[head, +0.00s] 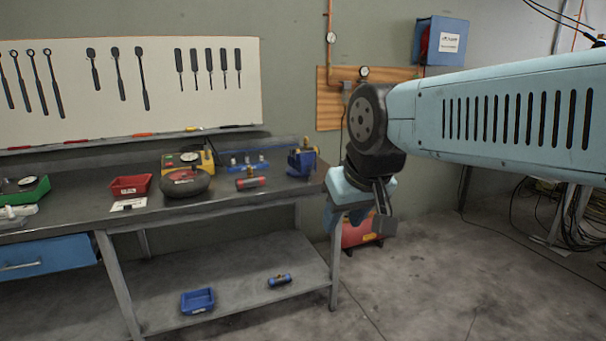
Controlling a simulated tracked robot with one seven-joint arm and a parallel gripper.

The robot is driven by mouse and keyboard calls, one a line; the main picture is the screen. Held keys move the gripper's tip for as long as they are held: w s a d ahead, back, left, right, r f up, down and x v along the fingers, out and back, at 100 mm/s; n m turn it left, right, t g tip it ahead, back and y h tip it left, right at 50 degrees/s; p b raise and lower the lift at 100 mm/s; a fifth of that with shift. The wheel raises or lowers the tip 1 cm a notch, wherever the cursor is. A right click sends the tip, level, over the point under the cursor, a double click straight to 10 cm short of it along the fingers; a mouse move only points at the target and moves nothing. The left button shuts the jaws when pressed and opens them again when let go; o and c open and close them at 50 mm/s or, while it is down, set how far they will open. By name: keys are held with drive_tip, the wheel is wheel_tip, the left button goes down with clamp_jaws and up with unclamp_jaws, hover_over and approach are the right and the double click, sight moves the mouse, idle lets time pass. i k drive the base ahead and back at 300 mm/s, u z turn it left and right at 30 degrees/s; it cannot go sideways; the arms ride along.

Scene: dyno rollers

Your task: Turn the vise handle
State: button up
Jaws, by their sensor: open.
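A small blue vise (301,161) sits on the right end of the dark workbench (265,195), near the back. Its handle is too small to make out for sure. My gripper (378,230) hangs past the bench's right end, pointing down, to the right of the vise and well apart from it. It is open, and nothing shows between its fingers.
Left of the vise are a red cylinder (250,182), a dark round object (185,182), a yellow device (188,160) and a red bin (130,186). A blue bin (197,301) stands on the lower shelf. Floor at right front is clear.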

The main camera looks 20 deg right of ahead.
sight(312, 170)
drive_tip(key=z, duration=0.05)
drive_tip(key=i, duration=1)
drive_tip(key=u, duration=0.05)
